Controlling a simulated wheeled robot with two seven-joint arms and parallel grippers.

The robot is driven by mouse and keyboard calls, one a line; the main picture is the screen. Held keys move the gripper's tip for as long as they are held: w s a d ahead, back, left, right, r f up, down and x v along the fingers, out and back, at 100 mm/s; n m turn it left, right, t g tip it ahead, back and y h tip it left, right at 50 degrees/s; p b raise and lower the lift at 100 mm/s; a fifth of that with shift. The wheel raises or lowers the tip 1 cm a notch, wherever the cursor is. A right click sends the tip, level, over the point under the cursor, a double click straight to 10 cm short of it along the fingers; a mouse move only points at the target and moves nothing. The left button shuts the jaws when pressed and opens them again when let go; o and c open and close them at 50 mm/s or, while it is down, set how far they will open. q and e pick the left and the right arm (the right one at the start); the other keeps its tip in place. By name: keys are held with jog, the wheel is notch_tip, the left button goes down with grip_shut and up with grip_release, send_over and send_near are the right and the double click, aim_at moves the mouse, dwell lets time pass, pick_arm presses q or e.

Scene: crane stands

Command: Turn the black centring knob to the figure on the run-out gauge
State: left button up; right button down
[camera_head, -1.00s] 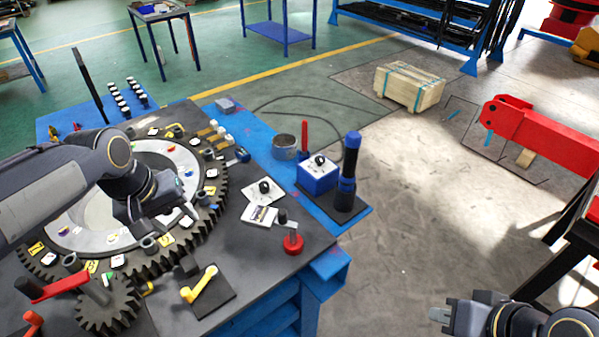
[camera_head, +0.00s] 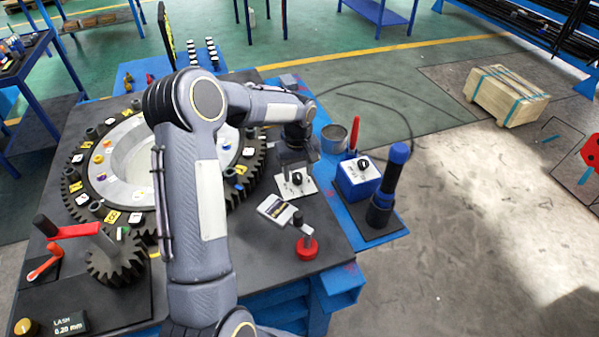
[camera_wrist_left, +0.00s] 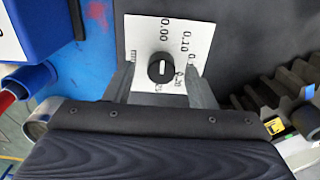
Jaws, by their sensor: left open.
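The black centring knob (camera_head: 296,178) sits on a white scale plate (camera_head: 308,186) on the dark table top. In the left wrist view the knob (camera_wrist_left: 161,67) is round with a short white mark, and its plate (camera_wrist_left: 143,35) carries figures including 0.00 and 0.10, partly covered by a finger. My left gripper (camera_head: 297,160) is above the plate, pointing down. In the wrist view its open fingers (camera_wrist_left: 160,76) stand on either side of the knob, with gaps. A small card-like unit (camera_head: 277,209) lies beside the plate; its reading is too small to tell.
A blue box with another black knob (camera_head: 359,180) and a blue-topped post (camera_head: 390,185) stand to the right. A red-based handle (camera_head: 306,247) is in front. A display (camera_head: 70,325) reads LASH 0.20 mm. The large gear ring (camera_head: 90,190) lies left.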

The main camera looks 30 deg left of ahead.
pick_arm(q)
jog(key=shift+f, duration=0.8)
jog(key=c, duration=1)
jog(key=shift+o, duration=0.2)
